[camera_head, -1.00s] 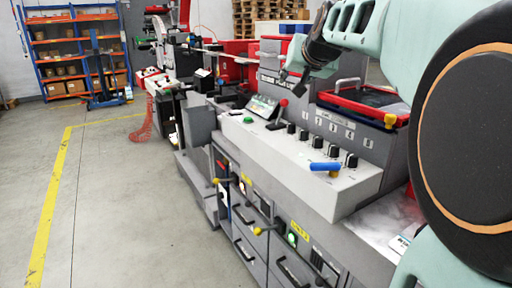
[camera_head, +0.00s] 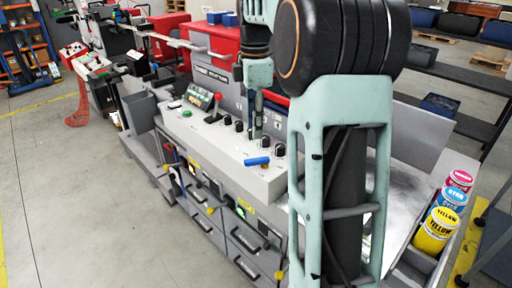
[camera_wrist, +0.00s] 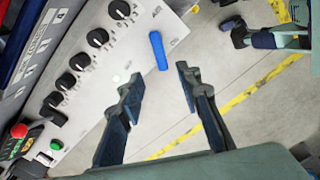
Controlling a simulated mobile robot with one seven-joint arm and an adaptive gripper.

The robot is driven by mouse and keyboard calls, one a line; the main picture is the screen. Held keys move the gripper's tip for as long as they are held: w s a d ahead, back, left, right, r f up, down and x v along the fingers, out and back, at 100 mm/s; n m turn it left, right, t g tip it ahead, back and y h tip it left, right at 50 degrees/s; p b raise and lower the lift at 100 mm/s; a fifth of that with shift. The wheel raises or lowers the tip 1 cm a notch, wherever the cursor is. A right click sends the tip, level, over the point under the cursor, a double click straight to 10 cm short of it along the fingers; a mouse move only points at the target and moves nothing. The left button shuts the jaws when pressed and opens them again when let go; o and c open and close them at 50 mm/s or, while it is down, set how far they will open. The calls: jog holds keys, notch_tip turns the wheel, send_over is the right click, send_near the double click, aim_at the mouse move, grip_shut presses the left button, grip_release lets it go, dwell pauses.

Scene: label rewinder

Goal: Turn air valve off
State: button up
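The air valve has a blue bar handle (camera_head: 257,161) near the right end of the machine's sloped white control panel (camera_head: 222,153). In the wrist view the blue handle (camera_wrist: 158,51) lies just beyond my fingertips, close to the printed word AIR. My gripper (camera_wrist: 160,80) is open and empty, with its two dark blue fingers apart and the handle lined up roughly with the gap between them. The handle looks clear of both fingers. In the head view my arm comes down behind the handle, and the fingertips are hard to make out.
A row of black knobs (camera_wrist: 80,61) runs along the panel beside the handle. A red button (camera_wrist: 19,131) and a green button (camera_wrist: 56,144) are at the panel's far end. Ink cans, including a yellow one (camera_head: 436,230), stand at the right. Open floor lies at the left.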

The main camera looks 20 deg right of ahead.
aim_at(255, 159)
notch_tip(255, 159, down, 10)
jog(key=shift+f, duration=0.2)
dwell(0.3)
grip_shut()
